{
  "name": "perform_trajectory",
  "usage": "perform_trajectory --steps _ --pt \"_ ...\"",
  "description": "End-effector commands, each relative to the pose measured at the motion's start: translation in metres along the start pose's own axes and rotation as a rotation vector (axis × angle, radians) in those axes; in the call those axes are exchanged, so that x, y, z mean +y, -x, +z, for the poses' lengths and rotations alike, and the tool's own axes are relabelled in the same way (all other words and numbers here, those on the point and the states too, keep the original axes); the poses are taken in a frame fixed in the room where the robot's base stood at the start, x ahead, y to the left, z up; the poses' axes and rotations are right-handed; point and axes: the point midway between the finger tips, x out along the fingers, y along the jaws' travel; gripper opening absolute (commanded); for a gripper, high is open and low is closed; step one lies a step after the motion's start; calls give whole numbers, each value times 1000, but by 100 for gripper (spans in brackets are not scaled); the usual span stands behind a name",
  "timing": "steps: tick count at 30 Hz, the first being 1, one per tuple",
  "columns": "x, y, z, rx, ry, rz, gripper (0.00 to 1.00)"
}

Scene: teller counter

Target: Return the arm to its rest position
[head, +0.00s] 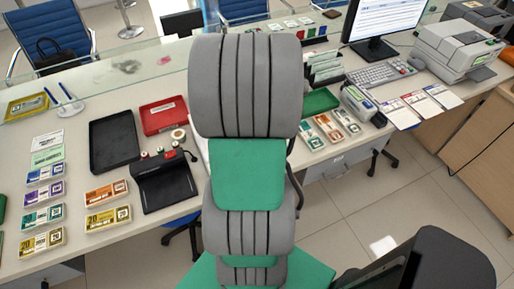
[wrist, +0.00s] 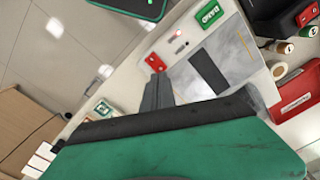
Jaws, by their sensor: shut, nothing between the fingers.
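My arm rises through the middle of the head view, grey and green, over the counter (head: 75,130). It hides the counter's middle and my gripper in that view. In the wrist view my gripper (wrist: 158,90) shows its dark fingers closed together, with nothing between them. They appear over the counter's pale top, beside a light grey panel with a dark slot (wrist: 209,72).
Left of my arm are a black tray (head: 114,141), a red box (head: 163,116), a black device (head: 165,182) and banknote bundles (head: 107,192). Right are a green tray (head: 320,101), a keyboard (head: 380,73), a monitor (head: 385,22) and a printer (head: 458,48).

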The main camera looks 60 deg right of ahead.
Motion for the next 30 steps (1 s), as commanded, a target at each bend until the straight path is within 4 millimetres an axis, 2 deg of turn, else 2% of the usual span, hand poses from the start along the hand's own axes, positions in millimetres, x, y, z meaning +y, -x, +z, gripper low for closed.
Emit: perform_trajectory --steps 1,6,20,23,25,26,30 --pt "0 9 0 1 0 0 0" --pt "0 23 0 0 0 0 0" --pt "0 22 0 1 25 0 0" --pt "2 8 20 -42 52 3 0" --pt "4 -1 42 -78 69 5 0" --pt "5 1 53 -78 77 5 0" --pt "-31 23 85 -20 221 4 0"
